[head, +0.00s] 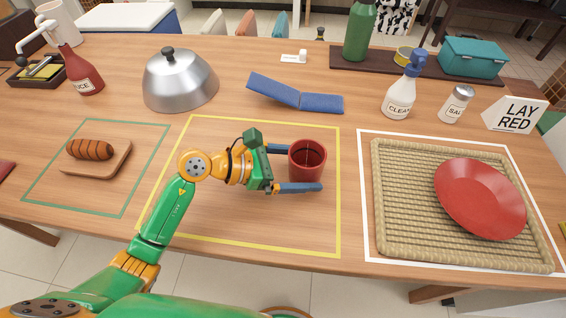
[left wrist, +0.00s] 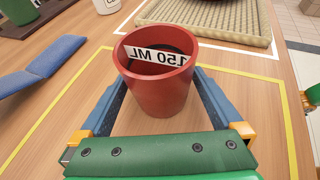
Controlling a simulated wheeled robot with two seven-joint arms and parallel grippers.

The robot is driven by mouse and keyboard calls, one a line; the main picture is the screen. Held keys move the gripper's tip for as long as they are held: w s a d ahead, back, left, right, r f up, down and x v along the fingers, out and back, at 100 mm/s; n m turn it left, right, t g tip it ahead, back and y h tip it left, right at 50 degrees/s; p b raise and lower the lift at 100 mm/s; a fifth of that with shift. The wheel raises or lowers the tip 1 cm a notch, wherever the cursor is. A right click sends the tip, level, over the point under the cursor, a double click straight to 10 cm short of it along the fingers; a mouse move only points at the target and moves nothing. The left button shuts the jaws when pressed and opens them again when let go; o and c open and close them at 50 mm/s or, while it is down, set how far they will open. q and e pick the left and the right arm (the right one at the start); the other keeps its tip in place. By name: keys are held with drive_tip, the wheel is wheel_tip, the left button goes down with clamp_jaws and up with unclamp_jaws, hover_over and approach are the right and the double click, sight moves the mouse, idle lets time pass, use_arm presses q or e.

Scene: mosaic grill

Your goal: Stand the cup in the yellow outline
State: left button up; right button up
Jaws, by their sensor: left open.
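The red cup (head: 307,160) is upright inside the yellow outline (head: 237,243), near its right side. It appears to stand on the table. My left gripper (head: 300,168) is open, with one blue finger on each side of the cup. The left wrist view shows the cup (left wrist: 160,80) between the two fingers, with "150 ML" printed inside its wall. Whether the fingers touch it I cannot tell. My right gripper is not in view.
A woven tray (head: 400,245) with a red plate (head: 480,197) lies in a white outline at right. A blue folded cloth (head: 300,97) and a metal dome (head: 180,80) are behind.

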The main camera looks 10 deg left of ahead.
use_arm(q)
drive_tip(key=b+v, duration=0.1)
drive_tip(key=v, duration=1)
drive_tip(key=shift+s+a+r, duration=0.1)
drive_tip(key=shift+a+r, duration=0.05)
drive_tip(key=shift+a, duration=0.2)
drive_tip(key=shift+a+r, duration=0.1)
drive_tip(key=shift+r, duration=0.05)
